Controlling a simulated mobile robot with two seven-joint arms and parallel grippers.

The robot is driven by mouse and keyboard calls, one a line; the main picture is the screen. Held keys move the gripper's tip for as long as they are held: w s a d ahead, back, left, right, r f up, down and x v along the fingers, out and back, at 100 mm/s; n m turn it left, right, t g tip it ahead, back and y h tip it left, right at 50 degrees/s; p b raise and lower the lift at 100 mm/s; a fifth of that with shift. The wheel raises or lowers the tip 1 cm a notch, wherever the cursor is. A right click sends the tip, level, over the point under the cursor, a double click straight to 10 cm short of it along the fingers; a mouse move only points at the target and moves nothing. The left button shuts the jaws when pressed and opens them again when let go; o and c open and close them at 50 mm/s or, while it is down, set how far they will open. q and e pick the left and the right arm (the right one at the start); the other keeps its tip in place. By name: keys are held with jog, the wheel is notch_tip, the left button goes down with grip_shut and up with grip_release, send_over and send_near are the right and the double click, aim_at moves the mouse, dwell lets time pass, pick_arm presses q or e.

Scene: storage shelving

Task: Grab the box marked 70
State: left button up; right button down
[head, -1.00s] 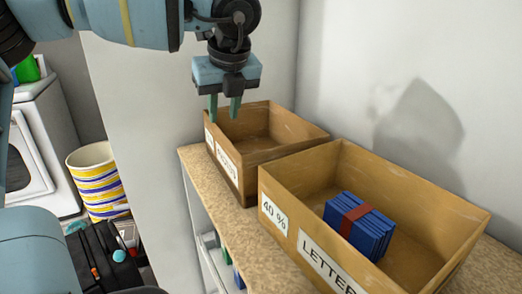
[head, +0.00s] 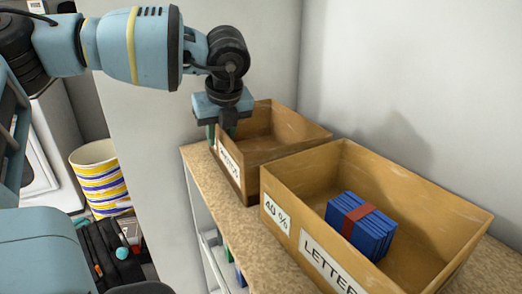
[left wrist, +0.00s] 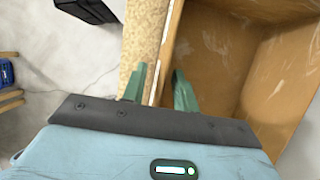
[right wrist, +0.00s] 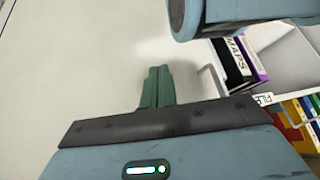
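The far brown open box (head: 285,151) stands on the shelf and looks empty. Its front bears a white label that seems to read "PHOTOS"; any number beside it is hidden behind my left gripper (head: 219,132). I cannot read a 70 anywhere. My left gripper is at that box's left front corner, pointing down. In the left wrist view the fingers of this gripper (left wrist: 159,88) are apart, on either side of the box's wall (left wrist: 165,50), with nothing clamped. My right gripper (right wrist: 157,86) shows only in the right wrist view, fingers together and empty.
A nearer brown box (head: 420,205) labelled "40 %" and "LETTER..." holds a blue bundle (head: 361,226) with a red band. Both boxes stand on a speckled shelf top (head: 222,190) against the wall. A striped basket (head: 100,178) is at the left.

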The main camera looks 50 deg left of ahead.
pick_arm(q)
grip_shut()
dwell(1.4)
